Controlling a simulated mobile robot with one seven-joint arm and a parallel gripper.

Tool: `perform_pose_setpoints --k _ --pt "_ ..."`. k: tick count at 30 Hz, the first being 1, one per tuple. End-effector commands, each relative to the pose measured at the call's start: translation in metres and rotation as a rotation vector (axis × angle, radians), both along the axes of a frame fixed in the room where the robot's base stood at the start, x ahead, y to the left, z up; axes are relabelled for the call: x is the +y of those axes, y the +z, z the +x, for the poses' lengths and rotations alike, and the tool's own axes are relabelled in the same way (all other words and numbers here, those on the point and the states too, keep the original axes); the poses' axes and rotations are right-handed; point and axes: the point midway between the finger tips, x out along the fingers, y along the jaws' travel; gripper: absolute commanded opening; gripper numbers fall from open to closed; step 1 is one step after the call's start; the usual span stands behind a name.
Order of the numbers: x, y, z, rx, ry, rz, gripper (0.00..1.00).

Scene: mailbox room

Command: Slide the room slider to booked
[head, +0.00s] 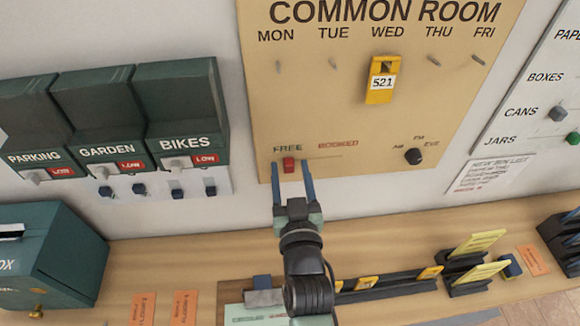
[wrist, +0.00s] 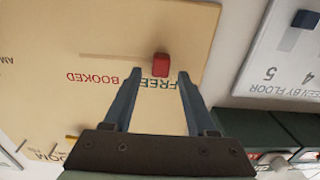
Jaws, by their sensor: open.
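The room slider is a small red knob (head: 289,165) low on the tan COMMON ROOM board (head: 310,110). It sits under the word FREE, at the left end of a thin horizontal track, and BOOKED is printed to its right. My gripper (head: 293,170) is open, with its two blue fingers pointing at the board on either side of the knob in the head view. In the wrist view the red knob (wrist: 161,65) lies just beyond the fingertips of my gripper (wrist: 160,74), roughly between them. I cannot tell whether the fingers touch it or the board.
A dark dial (head: 413,156) is right of the slider. A yellow tag marked 521 (head: 381,82) hangs under WED. Green PARKING, GARDEN and BIKES boxes (head: 180,110) are at left. A wooden shelf (head: 180,260) below holds a teal box (head: 50,255) and card racks.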

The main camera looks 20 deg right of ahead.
Motion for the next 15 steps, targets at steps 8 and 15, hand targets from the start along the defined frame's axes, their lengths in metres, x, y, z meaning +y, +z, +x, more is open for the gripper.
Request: perform_pose_setpoints --k 8,15 --pt "-0.0012 -0.0002 0.0055 -0.001 0.001 0.002 0.57" --pt "-0.0011 -0.0002 0.0052 0.0 0.001 0.001 0.34"
